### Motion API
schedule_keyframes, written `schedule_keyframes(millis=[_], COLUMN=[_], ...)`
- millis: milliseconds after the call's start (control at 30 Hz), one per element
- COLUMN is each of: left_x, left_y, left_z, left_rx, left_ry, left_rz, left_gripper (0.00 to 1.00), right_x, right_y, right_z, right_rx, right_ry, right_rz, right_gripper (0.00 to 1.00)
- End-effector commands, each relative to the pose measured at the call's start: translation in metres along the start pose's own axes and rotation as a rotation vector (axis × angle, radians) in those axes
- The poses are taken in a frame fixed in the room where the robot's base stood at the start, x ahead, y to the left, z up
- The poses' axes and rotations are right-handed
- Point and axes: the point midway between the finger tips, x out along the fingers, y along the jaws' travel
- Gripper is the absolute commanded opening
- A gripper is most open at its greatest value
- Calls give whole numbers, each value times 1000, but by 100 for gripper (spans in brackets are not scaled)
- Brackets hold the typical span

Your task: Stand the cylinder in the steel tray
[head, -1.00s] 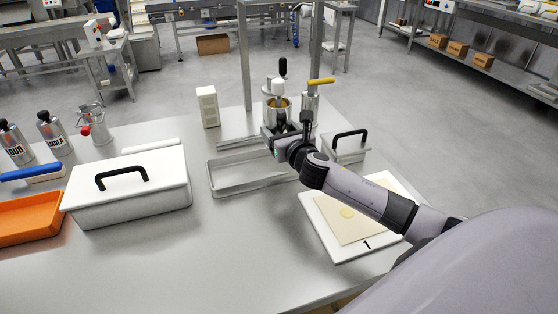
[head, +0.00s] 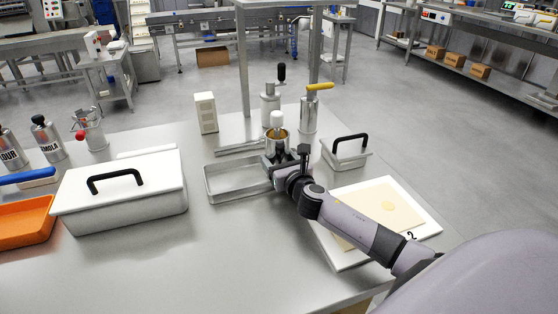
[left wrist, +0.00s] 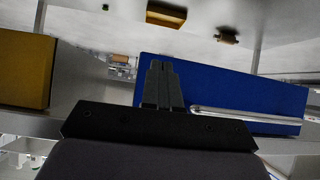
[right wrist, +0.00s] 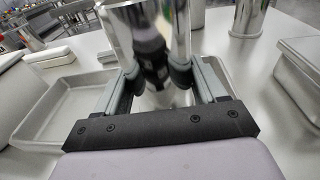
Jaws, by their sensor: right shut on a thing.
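The cylinder (head: 279,142) is shiny metal with a white knob on top and something golden at its rim. My right gripper (head: 277,163) is shut on it and holds it upright. In the right wrist view the cylinder (right wrist: 150,50) stands between the two fingers. The steel tray (head: 211,190) is shallow and lies on the table; the cylinder is at its right end, and I cannot tell whether its base touches. The tray's left part also shows in the right wrist view (right wrist: 28,128). My left gripper (left wrist: 164,85) has its fingers together, away from the table items.
Behind the cylinder stand a black-handled canister (head: 270,104) and a yellow-handled one (head: 309,115). A small lidded box (head: 345,155) and a white board (head: 345,258) with dough are at right. A large white lidded box (head: 125,195) is left of the tray.

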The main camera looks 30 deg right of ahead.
Motion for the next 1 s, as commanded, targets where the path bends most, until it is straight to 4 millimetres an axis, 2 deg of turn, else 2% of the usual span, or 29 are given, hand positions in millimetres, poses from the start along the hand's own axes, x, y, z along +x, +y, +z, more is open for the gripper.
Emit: schedule_keyframes(millis=[33, 67, 100, 133, 533, 667, 1000], left_x=[2, 1, 1, 1, -1, -1, -5], left_y=[0, 0, 0, 0, 0, 0, -4], left_z=[2, 1, 1, 1, -2, -2, -4], left_rx=[-1, -1, -1, -1, 1, 4, 9], left_ry=[-1, -2, -3, -3, -2, 0, -2], left_rz=[1, 1, 1, 1, 1, 0, -8], left_gripper=[0, 0, 0, 0, 0, 0, 0], right_x=[1, 0, 0, 0, -1, -14, -70], right_y=[0, 0, 0, 0, 0, 0, 0], right_z=[-1, -2, -2, -2, 4, 2, 1], right_rx=[-1, -1, -1, -1, -1, -3, -3], right_ry=[-4, 0, 1, 1, 0, 2, 3], right_rz=[0, 0, 0, 0, 0, 1, 2], right_gripper=[44, 77, 90, 96, 96, 96, 96])
